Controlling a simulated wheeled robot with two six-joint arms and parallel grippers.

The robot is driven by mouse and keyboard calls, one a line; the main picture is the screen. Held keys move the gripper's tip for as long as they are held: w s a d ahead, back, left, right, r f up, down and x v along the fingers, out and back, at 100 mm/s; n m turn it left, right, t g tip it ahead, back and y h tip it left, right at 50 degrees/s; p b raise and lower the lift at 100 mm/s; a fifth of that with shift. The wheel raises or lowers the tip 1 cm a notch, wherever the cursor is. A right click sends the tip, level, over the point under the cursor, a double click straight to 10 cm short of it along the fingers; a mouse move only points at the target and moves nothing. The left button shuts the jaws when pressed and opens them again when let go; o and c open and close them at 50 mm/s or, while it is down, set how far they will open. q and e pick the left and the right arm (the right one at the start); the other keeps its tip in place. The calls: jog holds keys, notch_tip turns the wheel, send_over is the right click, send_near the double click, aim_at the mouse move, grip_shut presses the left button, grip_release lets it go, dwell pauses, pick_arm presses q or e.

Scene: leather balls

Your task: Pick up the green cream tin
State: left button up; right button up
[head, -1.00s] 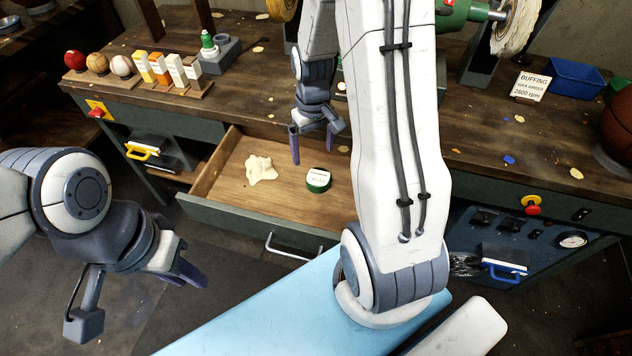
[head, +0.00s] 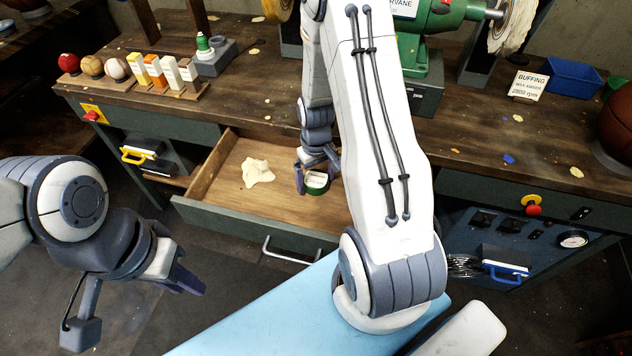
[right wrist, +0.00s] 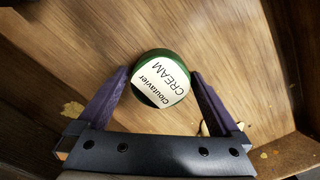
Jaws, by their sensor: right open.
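The green cream tin (head: 315,184) sits in the open wooden drawer (head: 217,180), partly hidden by my right gripper in the head view. In the right wrist view the tin (right wrist: 160,78) shows its white label with the word CREAM. My right gripper (right wrist: 160,80) is open, with its two purple fingers on either side of the tin's near part. It also shows low in the drawer in the head view (head: 318,180). I cannot tell whether the fingers touch the tin. My left gripper (head: 190,280) hangs empty outside the drawer at the left; its jaw opening is unclear.
A cream-coloured crumpled cloth (head: 257,172) lies in the drawer left of the tin. The drawer's front panel (head: 245,226) and side walls enclose the tin. The workbench top (head: 270,105) above holds balls, small boxes and a buffing machine (head: 436,40).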

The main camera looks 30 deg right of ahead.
jog(key=c, duration=1.3)
jog(key=shift+r, duration=0.15)
